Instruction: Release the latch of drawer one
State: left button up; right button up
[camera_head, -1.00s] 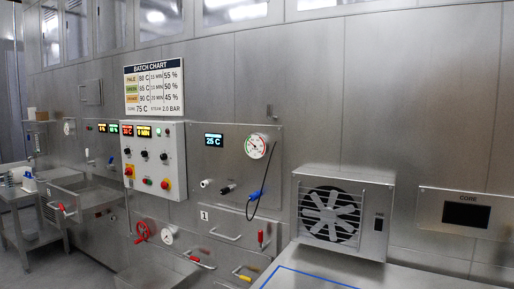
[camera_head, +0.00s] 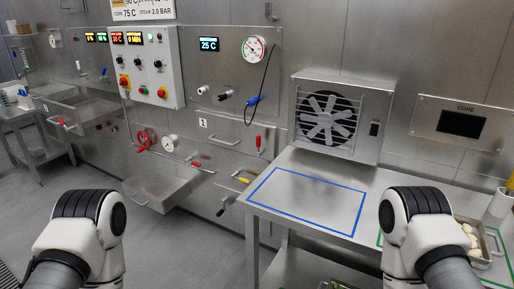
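Drawer one's steel front (camera_head: 228,130) is in the wall unit left of centre, marked by a small "1" label (camera_head: 203,123). It looks shut, with a bar handle (camera_head: 222,140) across it. A red-gripped lever (camera_head: 258,143) stands upright at the right end of this front; it looks like the latch. Another red-gripped lever (camera_head: 202,167) lies nearly level below. Parts of both my arms show at the bottom left and bottom right, well apart from the drawer. Neither gripper is in view.
A steel table (camera_head: 300,165) with a blue outlined area stands right of the drawer, and a fan unit (camera_head: 338,118) is at its back. A tray (camera_head: 488,240) of pale pieces is at the right. An open steel bin (camera_head: 165,190) juts out lower left. Floor is clear in front.

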aim_at(259, 152)
jog(key=i+j, duration=0.45)
jog(key=j, duration=0.2)
jog(key=i+j, duration=0.5)
jog(key=j, duration=0.15)
jog(key=i+j, duration=0.45)
jog(key=j, duration=0.2)
